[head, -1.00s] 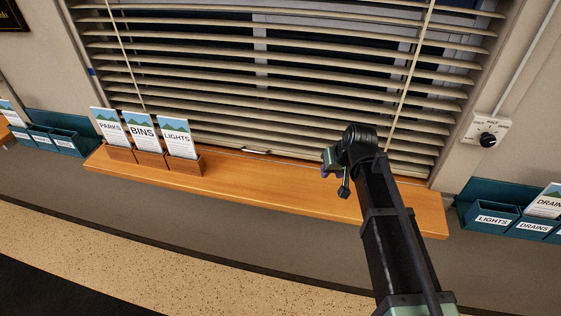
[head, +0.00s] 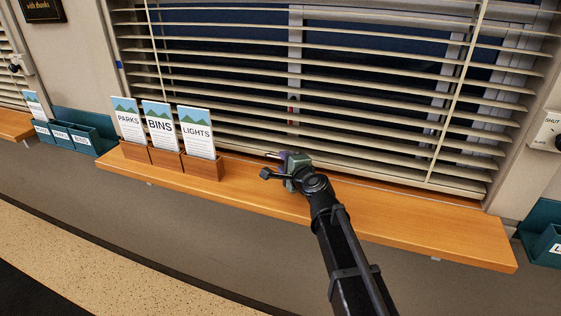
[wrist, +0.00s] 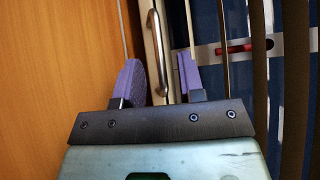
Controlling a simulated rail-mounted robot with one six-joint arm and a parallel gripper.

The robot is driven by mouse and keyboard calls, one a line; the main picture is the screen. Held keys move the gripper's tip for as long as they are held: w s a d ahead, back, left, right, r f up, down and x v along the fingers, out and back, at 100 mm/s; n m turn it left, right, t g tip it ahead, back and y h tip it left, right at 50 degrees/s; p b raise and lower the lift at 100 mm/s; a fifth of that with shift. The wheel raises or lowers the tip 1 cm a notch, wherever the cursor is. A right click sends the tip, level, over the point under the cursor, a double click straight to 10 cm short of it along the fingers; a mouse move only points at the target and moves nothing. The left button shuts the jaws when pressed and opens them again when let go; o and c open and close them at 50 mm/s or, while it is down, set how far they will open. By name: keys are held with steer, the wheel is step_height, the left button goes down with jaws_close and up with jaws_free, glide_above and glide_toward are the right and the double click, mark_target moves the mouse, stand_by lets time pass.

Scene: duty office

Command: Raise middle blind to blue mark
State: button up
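The middle blind (head: 330,75) hangs low with cream slats, its bottom close above the wooden sill. A small blue mark (head: 119,65) is on the left side of the window frame. In the wrist view the blind's bottom rail (wrist: 162,75) carries a metal handle (wrist: 154,45). My gripper (head: 280,160) is at the rail, just over the sill. In the wrist view my gripper (wrist: 157,65) is open, its purple fingers on either side of the rail and handle line. I cannot tell whether the fingers touch the rail. In the head view the handle is hard to make out beside the gripper.
The wooden sill (head: 400,229) runs under the blind. Brochure holders with Parks, Bins and Lights leaflets (head: 160,128) stand on it to the gripper's left. A red window latch (wrist: 234,47) shows behind the slats. The sill to the right is clear.

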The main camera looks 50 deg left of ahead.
steer(key=x, duration=0.3)
steer(key=shift+a, duration=0.3)
jaws_close()
steer(key=p, duration=2.4)
glide_toward(281, 77)
steer(key=s+a, duration=0.2)
steer(key=a, duration=0.3)
steer(key=shift+w+r, duration=0.1)
steer(key=shift+r, duration=0.3)
steer(key=shift+f, duration=0.1)
jaws_free()
